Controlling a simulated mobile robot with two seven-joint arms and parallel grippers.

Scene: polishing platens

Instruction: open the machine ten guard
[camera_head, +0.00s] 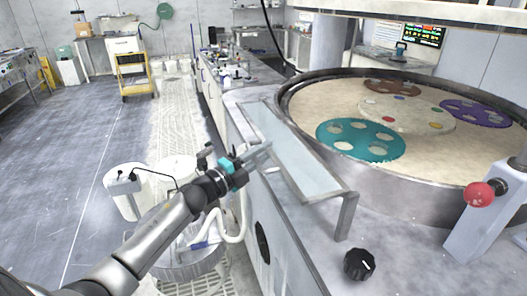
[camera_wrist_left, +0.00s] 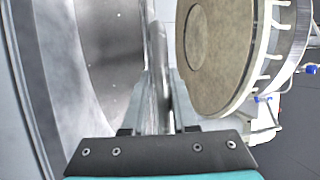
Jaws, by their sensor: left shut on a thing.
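The guard (camera_head: 305,160) of the near machine is a clear panel in a grey frame along the machine's left edge, beside the round polishing table. It leans outward at a shallow slope. My left gripper (camera_head: 262,155) reaches in from the left and is shut on the guard's outer edge. The exact contact is partly hidden between the fingers. My right gripper is not in view.
The polishing table (camera_head: 290,95) holds teal (camera_head: 360,140), purple (camera_head: 472,112) and brown carriers. A red knob (camera_head: 479,194) and a black dial (camera_head: 359,264) are at the right front. A yellow cart (camera_head: 135,75) stands at the back left; the floor there is open.

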